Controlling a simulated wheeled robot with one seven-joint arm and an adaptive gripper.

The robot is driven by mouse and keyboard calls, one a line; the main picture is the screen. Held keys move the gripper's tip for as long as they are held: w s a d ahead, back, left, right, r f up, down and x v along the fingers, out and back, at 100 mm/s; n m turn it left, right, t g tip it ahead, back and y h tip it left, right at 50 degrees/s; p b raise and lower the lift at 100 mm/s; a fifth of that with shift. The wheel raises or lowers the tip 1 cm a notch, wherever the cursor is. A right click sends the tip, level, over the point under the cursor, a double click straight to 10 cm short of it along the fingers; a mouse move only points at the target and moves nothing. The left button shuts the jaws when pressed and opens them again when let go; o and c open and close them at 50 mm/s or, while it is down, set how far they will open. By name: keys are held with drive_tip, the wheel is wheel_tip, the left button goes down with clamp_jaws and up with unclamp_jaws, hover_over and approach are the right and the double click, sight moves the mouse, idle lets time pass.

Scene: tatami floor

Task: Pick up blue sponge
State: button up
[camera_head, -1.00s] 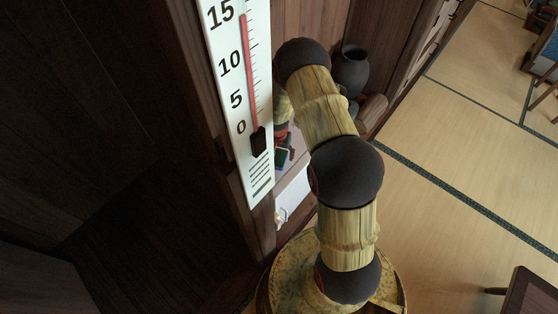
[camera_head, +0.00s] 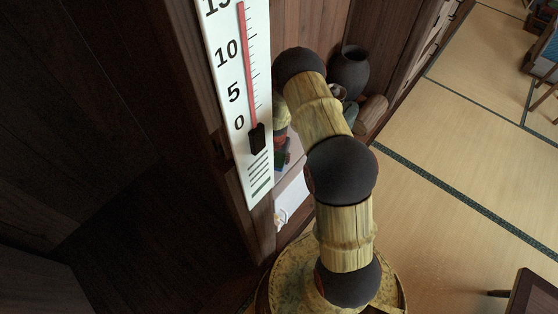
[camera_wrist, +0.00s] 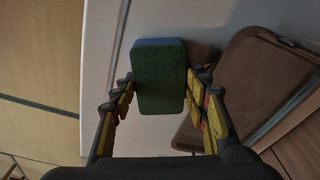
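The sponge (camera_wrist: 159,82) is in the middle of the wrist view, with a dark green face and a blue edge at its far end. My gripper (camera_wrist: 164,82) has one finger on each side of it. Both fingers close in against its sides, and its far end reaches past the fingertips. Whether the sponge still touches the pale surface (camera_wrist: 108,30) cannot be told. In the head view my gripper (camera_head: 281,138) is partly hidden behind the thermometer board and my arm, and the sponge cannot be made out clearly.
A brown rounded tray-like object (camera_wrist: 255,80) lies right of the sponge. A white thermometer board (camera_head: 240,95) stands close left of my arm. A dark vase (camera_head: 350,72) is behind my arm. Tatami floor (camera_head: 450,190) lies open to the right; a dark table (camera_head: 530,295) is at lower right.

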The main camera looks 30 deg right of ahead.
drive_tip(key=shift+c, duration=1)
drive_tip(key=shift+r, duration=0.1)
drive_tip(key=shift+r+p, duration=0.4)
drive_tip(key=shift+r, duration=0.2)
drive_tip(key=s+a+r+p, duration=0.1)
drive_tip(key=s+r+p, duration=0.3)
drive_tip(key=s+r, duration=0.7)
drive_tip(key=s, duration=0.3)
drive_tip(key=shift+a+r+p, duration=0.2)
drive_tip(key=shift+r+p, duration=0.1)
drive_tip(key=shift+p, duration=0.05)
drive_tip(key=shift+o, duration=0.8)
drive_tip(key=c, duration=0.4)
